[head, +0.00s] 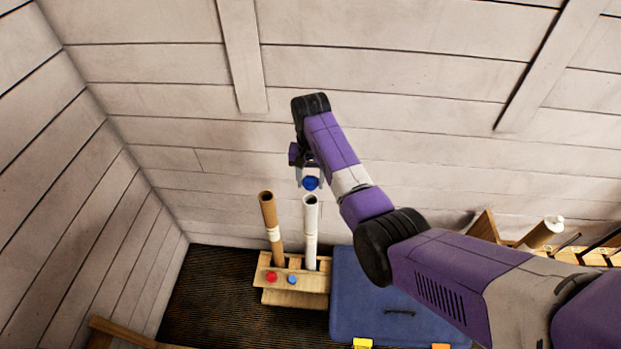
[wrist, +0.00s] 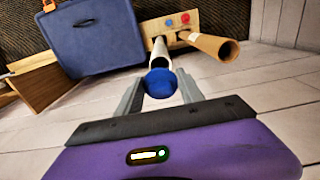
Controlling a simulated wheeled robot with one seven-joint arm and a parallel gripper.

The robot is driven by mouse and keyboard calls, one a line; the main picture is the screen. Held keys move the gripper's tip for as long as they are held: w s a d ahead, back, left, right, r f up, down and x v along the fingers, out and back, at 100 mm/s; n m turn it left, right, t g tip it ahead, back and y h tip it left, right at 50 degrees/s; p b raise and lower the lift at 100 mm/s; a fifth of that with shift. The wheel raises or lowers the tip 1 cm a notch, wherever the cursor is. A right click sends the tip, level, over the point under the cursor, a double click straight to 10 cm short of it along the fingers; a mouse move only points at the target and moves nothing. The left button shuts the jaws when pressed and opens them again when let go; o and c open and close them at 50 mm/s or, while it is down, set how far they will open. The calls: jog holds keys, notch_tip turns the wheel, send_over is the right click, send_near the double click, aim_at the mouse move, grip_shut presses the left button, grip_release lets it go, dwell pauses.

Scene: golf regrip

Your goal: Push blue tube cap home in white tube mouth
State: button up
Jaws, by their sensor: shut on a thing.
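The blue tube cap (head: 311,183) is held between the fingers of my gripper (head: 310,174), just above the white tube's open mouth in the head view. The white tube (head: 311,235) stands upright in a wooden holder (head: 300,283), with its dark mouth uncovered. In the wrist view the blue cap (wrist: 160,83) sits between the two grey fingers of my gripper (wrist: 160,92), and it overlaps the near part of the white tube (wrist: 159,52). The cap and the mouth look apart in the head view.
A brown tube (head: 270,228) stands in the holder just left of the white one. The holder front has a red button (head: 271,276) and a blue button (head: 292,280). A blue case (head: 375,300) lies right of the holder. Plank walls (head: 160,100) enclose the left and back.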

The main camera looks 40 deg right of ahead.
jog(key=shift+f+b, duration=1.55)
jog(key=shift+f, duration=1.1)
jog(key=shift+f+b, duration=0.5)
jog(key=shift+f, duration=1.05)
dwell(0.4)
jog(key=o, duration=1.1)
jog(key=shift+c, duration=0.2)
jog(key=shift+r, duration=0.1)
notch_tip(320, 180, up, 8)
jog(key=shift+f, duration=0.2)
